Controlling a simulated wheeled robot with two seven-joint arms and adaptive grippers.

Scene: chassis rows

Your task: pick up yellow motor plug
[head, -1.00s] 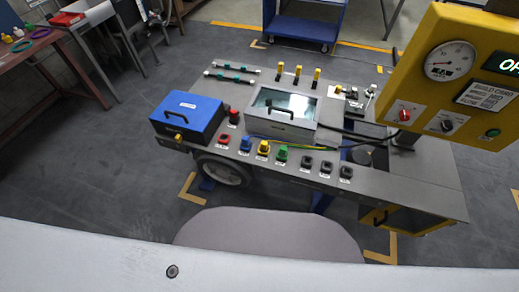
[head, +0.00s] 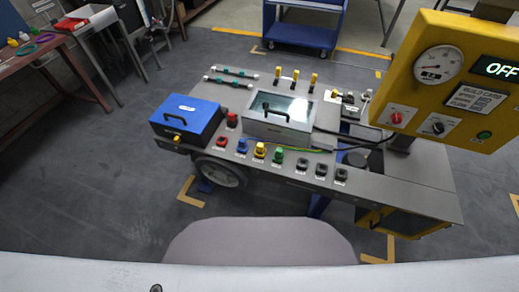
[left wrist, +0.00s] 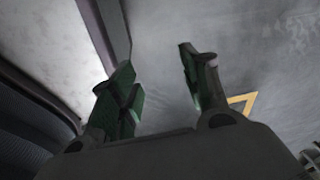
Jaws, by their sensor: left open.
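The yellow motor plug (head: 260,150) stands in the front row of the grey chassis top (head: 390,190). A blue plug (head: 242,146) is to its left and a green plug (head: 278,155) to its right. My left gripper (left wrist: 158,68) shows only in the left wrist view, open with nothing between its green-padded fingers. Grey floor and a yellow floor mark lie beyond it. The plug is not in that view. My right gripper is in no view.
A blue box (head: 187,117) and a grey windowed case (head: 280,117) stand behind the plug row. Red plugs (head: 221,141) and black plugs (head: 321,170) share the front. A yellow control panel (head: 450,75) reading OFF overhangs at right.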

